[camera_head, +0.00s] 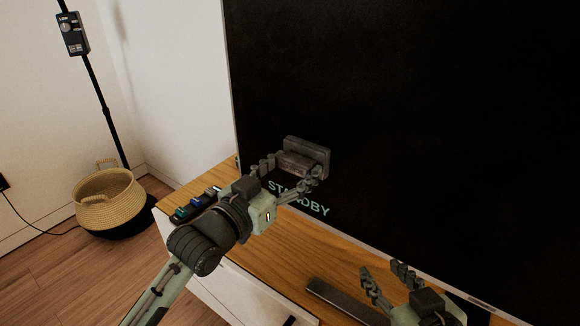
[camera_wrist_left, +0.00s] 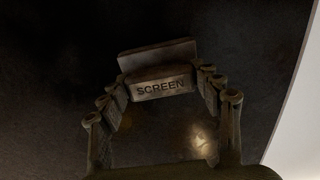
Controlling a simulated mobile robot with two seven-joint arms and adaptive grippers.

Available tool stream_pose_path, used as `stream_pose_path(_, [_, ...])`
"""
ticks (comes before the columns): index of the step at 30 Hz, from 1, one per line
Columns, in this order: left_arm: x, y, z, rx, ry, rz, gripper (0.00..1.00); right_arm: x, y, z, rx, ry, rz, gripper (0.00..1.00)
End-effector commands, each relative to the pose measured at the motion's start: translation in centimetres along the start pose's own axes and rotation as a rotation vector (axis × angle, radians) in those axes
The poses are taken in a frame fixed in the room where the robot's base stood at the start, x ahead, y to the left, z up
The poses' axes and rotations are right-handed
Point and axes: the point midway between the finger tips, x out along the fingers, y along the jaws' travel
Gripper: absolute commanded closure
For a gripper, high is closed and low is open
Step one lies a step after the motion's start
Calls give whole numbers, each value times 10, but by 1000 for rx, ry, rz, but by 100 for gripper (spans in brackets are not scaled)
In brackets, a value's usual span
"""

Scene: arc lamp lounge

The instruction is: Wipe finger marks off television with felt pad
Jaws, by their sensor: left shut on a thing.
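The television (camera_head: 400,110) is a large dark screen with a thin pale frame and the word STANDBY low on it. My left gripper (camera_head: 289,170) is shut on the grey felt pad (camera_head: 309,152), whose flat face is at the screen. Whether it presses on the glass I cannot tell. In the left wrist view the pad's handle (camera_wrist_left: 163,84) reads SCREEN and sits between the fingertips. A brownish smudge (camera_wrist_left: 202,138) shows on the dark screen there. My right gripper (camera_head: 386,274) is open and empty, low in front of the screen, above the cabinet.
The wooden cabinet top (camera_head: 335,243) runs below the television. A dark flat bar (camera_head: 345,300) lies on it near my right gripper. Small coloured items (camera_head: 195,203) sit at its left end. A woven basket (camera_head: 108,203) and a black lamp pole (camera_head: 105,110) stand on the floor at left.

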Motion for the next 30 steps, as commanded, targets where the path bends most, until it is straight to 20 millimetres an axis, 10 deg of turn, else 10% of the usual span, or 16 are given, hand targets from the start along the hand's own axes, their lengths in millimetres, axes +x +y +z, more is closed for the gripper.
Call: stream_pose_path(30, [-60,0,0,1,1,0,59,0,0,0,0,0,0,60])
